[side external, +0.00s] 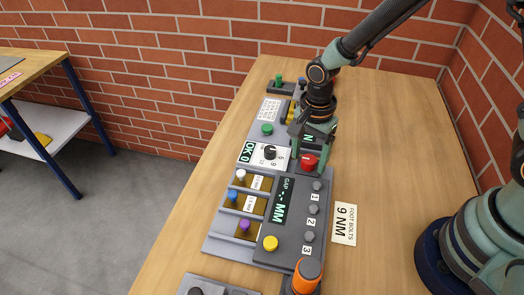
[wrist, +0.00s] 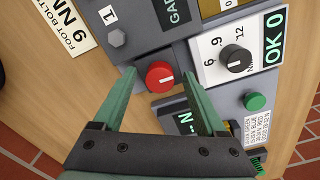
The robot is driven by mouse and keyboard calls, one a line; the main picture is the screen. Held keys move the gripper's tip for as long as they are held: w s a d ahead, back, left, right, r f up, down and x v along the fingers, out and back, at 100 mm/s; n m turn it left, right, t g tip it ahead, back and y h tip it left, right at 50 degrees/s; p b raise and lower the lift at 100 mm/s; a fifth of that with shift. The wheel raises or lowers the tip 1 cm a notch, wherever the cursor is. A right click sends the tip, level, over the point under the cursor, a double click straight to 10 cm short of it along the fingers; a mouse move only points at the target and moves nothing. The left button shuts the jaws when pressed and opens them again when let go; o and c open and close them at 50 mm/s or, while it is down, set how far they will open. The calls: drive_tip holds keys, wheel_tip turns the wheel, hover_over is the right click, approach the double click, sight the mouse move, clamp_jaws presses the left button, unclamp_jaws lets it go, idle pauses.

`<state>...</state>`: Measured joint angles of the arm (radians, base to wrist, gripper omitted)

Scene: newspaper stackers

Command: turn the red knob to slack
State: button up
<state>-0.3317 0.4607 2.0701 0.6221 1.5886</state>
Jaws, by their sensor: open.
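The red knob (side external: 309,161) sits on the grey panel in the side external view, just below my gripper (side external: 306,146). In the wrist view the red knob (wrist: 160,76) shows a white pointer line directed to the right. My gripper (wrist: 160,84) is open, with one green finger on each side of the knob. The fingers look apart from the knob in the wrist view; whether either touches it is hard to tell. No word "slack" is readable by the knob. A small display (wrist: 180,122) lies partly hidden behind the right finger.
A black knob (wrist: 235,58) on a white dial and a green button (wrist: 255,101) lie close to the red knob. An "OK 0" display (side external: 246,152) is beside the dial. A "9 NM" card (side external: 344,224) lies on the table.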

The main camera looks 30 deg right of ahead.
drive_tip(key=shift+f, duration=0.15)
clamp_jaws()
